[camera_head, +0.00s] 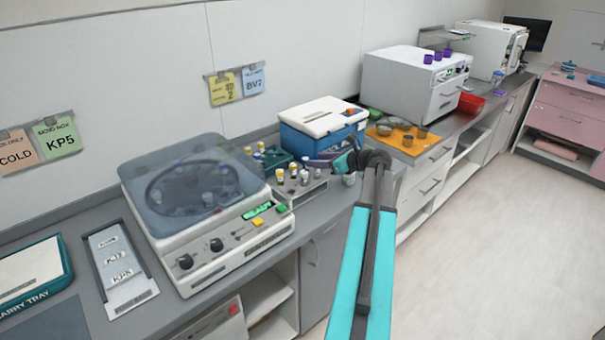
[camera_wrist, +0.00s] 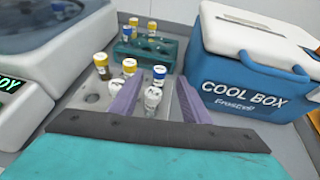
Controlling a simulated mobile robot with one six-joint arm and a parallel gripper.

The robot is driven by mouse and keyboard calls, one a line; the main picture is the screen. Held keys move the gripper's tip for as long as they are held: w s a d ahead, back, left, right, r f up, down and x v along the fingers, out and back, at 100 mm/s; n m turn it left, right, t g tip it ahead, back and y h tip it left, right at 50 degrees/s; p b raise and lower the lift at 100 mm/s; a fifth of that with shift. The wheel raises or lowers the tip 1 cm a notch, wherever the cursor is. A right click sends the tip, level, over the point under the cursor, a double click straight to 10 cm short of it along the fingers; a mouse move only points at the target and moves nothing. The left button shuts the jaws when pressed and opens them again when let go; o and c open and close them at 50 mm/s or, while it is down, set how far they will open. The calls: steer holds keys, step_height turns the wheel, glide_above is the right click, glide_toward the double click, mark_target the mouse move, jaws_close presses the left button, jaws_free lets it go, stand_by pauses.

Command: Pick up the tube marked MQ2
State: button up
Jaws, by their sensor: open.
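Several capped tubes stand in a grey rack (camera_wrist: 90,98) in the wrist view. They include a yellow-capped tube (camera_wrist: 101,62), another yellow-capped tube (camera_wrist: 129,68) and a blue-capped tube (camera_wrist: 160,75). A pale white-topped tube (camera_wrist: 152,97) stands nearer, between my fingers as seen from the wrist. Small dark marks show on it, but I cannot read MQ2 on any tube. My gripper (camera_wrist: 160,93) is open, with its purple fingers on either side of that tube; contact cannot be told. In the head view my gripper (camera_head: 328,162) is over the right side of the grey rack (camera_head: 306,190).
A teal rack (camera_wrist: 170,48) with more tubes stands behind the grey rack. A blue and white cool box (camera_wrist: 245,85) stands close on the right. A centrifuge (camera_head: 205,215) is on the left. An orange mat (camera_head: 397,148) with bowls lies beyond the cool box.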

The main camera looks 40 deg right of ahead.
mark_target(306, 159)
steer(key=shift+w+f+p, duration=0.1)
steer(key=shift+w+p, duration=0.3)
steer(key=shift+w, duration=0.15)
steer(key=p+x, duration=0.1)
steer(key=x, duration=0.1)
steer(key=shift+w+f, duration=0.15)
steer(key=shift+w, duration=0.25)
steer(key=shift+w+a+f, duration=0.1)
steer(key=shift+w+f, duration=0.25)
steer(key=shift+w, duration=0.2)
steer(key=shift+c, duration=0.3)
jaws_close()
